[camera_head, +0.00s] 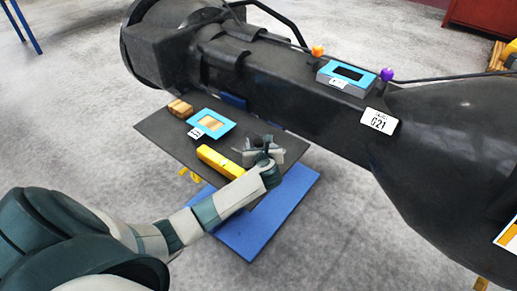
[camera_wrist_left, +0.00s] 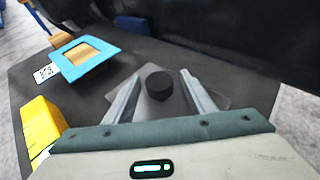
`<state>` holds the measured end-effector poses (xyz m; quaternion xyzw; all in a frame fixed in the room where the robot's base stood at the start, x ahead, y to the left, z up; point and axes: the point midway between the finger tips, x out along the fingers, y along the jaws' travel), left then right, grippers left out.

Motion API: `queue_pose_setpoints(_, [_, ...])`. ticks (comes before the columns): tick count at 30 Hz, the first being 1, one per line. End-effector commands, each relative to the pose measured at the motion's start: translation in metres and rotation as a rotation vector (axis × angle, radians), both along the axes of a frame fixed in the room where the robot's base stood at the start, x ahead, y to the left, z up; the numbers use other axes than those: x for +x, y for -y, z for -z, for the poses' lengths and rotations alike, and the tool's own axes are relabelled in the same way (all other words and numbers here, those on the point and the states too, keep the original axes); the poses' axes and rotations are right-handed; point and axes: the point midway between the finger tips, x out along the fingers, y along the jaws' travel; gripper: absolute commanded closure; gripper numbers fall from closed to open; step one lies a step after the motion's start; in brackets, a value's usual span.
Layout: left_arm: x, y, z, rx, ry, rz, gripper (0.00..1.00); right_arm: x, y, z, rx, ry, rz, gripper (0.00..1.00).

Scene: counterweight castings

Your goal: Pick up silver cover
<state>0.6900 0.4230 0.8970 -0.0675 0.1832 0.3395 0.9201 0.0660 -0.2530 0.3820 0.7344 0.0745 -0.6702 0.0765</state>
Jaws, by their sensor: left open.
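The silver cover (camera_wrist_left: 178,101) is a flat grey plate with a round black knob (camera_wrist_left: 158,84) on top. It lies on a dark board (camera_wrist_left: 110,80), which also shows in the head view (camera_head: 160,128). My left gripper (camera_head: 263,150) is over the cover, pointing down at it. In the left wrist view its two fingers (camera_wrist_left: 162,78) are apart, one on each side of the knob, with gaps between them and the knob. The gripper hides much of the cover in the head view. My right gripper is not in view.
A blue frame (camera_head: 212,123) and a yellow block (camera_head: 220,161) lie on the board beside the gripper. A wooden block (camera_head: 180,108) lies at its far left. A large black casting (camera_head: 290,85) runs close behind. A blue mat (camera_head: 250,237) is below.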

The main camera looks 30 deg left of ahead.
Motion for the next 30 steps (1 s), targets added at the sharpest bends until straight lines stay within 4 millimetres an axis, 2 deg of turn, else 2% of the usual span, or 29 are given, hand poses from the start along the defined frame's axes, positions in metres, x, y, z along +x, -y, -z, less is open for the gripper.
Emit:
queue_pose_setpoints(1, [0.000, 0.000, 0.000, 0.000, 0.000, 0.000, 0.54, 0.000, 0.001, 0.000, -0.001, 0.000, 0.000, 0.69])
queue_pose_setpoints(6, [0.000, 0.000, 0.000, 0.000, 0.000, 0.000, 0.94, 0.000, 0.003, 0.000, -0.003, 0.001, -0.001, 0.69])
queue_pose_setpoints(20, [0.001, -0.001, -0.007, 0.002, 0.004, 0.000, 0.94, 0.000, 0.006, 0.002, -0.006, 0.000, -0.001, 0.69])
queue_pose_setpoints(25, [0.001, 0.000, -0.023, 0.001, 0.005, 0.001, 0.94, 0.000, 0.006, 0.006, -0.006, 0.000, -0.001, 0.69])
queue_pose_setpoints(29, [0.001, -0.001, -0.045, 0.002, 0.009, 0.001, 0.94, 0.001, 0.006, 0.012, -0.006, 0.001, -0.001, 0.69])
queue_pose_setpoints(30, [-0.002, 0.009, -0.046, -0.001, 0.007, 0.003, 0.94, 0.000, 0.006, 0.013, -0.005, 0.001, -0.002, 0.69])
